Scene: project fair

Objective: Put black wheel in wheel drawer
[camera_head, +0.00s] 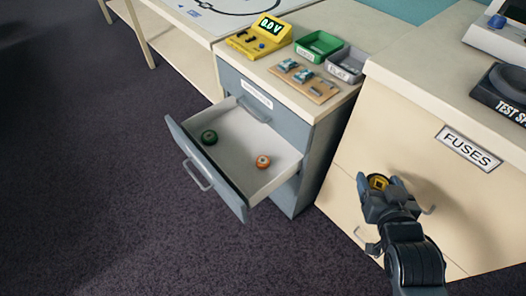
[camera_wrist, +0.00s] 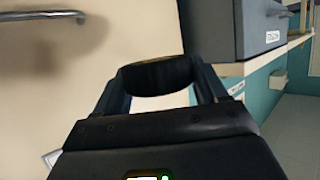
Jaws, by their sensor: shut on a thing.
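My gripper (camera_head: 377,186) is shut on the black wheel (camera_wrist: 155,77), a dark ring between its two fingers in the wrist view. In the head view the held wheel (camera_head: 378,182) shows a yellow hub. An open drawer (camera_head: 232,170) in a grey-blue cabinet lies to the left of my gripper. A green wheel (camera_head: 209,137) and an orange wheel (camera_head: 263,161) lie inside it, with bare floor around them. The gripper is apart from the drawer, in front of the cream cabinet marked FUSES. The label above the open drawer is too small to read.
The FUSES cabinet (camera_head: 408,150) stands close behind my gripper, with handles on its front. The grey-blue cabinet's top holds a yellow meter (camera_head: 260,36), a green bin (camera_head: 319,45), a grey bin (camera_head: 346,65) and a wooden board (camera_head: 304,82). The dark carpet (camera_head: 110,180) at left is clear.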

